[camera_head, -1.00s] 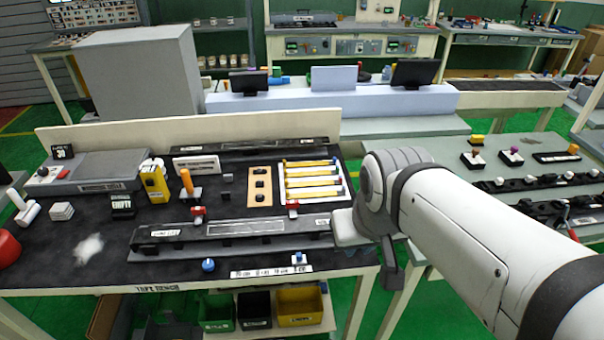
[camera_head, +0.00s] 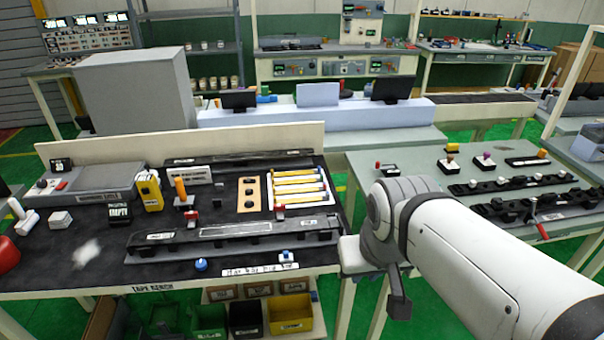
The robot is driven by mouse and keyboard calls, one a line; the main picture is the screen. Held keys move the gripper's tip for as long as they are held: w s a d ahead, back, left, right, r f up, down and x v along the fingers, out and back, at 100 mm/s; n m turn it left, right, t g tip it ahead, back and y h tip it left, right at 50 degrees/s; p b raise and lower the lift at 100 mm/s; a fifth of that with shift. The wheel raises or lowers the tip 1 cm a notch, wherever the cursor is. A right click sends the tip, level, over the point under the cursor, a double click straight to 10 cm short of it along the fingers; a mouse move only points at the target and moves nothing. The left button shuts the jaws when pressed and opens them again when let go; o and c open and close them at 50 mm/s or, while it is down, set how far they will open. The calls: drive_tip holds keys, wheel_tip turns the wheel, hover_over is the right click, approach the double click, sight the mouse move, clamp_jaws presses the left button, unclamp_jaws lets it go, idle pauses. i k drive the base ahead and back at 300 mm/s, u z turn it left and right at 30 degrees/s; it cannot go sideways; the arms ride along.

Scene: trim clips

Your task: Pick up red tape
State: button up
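A rounded red thing (camera_head: 8,254) sits at the far left of the dark-topped bench (camera_head: 60,272), cut off by the picture edge. It may be the red tape, but I cannot tell for sure. My arm comes in from the lower right. Its end, with my gripper (camera_head: 376,272), is by the bench's right front corner, far from the red thing. The fingers do not show clearly, and nothing is seen held.
The bench holds a black rail (camera_head: 225,236), a yellow device (camera_head: 150,191), a white tray with yellow-ended strips (camera_head: 327,188) and an orange-handled tool (camera_head: 181,190). A tall grey box (camera_head: 140,92) stands behind its back panel. Another bench (camera_head: 358,166) is to the right.

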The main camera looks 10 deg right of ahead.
sight(323, 187)
drive_tip(key=i, duration=0.85)
drive_tip(key=u, duration=0.05)
